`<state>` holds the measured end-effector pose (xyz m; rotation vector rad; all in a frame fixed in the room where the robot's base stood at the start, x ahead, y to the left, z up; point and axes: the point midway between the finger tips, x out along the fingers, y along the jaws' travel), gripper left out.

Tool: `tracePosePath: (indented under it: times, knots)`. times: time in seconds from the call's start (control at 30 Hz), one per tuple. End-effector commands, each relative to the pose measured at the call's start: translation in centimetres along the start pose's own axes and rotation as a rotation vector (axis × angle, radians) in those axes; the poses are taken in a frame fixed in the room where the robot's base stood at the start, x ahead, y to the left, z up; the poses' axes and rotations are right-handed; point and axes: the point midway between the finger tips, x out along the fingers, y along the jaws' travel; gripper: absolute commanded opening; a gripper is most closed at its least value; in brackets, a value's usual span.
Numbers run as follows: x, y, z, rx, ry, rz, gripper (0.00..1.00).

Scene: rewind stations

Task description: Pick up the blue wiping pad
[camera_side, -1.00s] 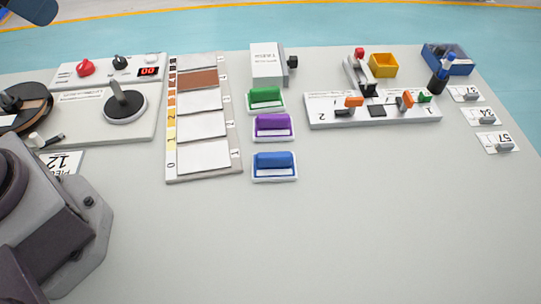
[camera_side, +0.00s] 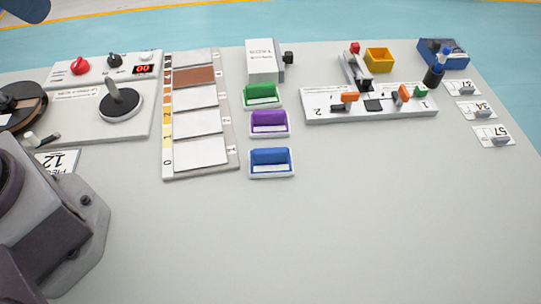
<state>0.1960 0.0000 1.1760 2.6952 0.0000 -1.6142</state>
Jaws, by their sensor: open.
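The blue wiping pad (camera_side: 270,156) lies on a white base on the grey table, nearest the camera in a column of three pads. The purple pad (camera_side: 268,118) is just behind it, and the green pad (camera_side: 262,91) is behind that. Nothing touches or covers the blue pad. My gripper is not in view.
A board with numbered white and brown patches (camera_side: 198,152) lies close on the pads' left. A white fixture with orange levers (camera_side: 330,117) stands to the right. A white box (camera_side: 261,62) is behind the green pad.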

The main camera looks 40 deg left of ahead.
Motion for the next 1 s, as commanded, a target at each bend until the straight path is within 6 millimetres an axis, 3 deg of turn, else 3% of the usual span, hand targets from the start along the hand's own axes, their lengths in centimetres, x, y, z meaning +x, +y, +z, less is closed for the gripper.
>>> tracePosePath:
  times: [0.2,0.47,0.73,0.87,1.0]
  knots:
    - [0.0,0.0,0.0,0.0,0.0,0.0,0.43]
    - [0.0,0.0,0.0,0.0,0.0,0.0,1.0]
    - [0.3,0.4,0.1,0.018,-0.017,0.009,1.0]
    - [2.3,1.6,0.2,0.068,-0.116,0.033,1.0]
    - [5.0,3.8,-1.3,0.135,-0.243,0.062,1.0]
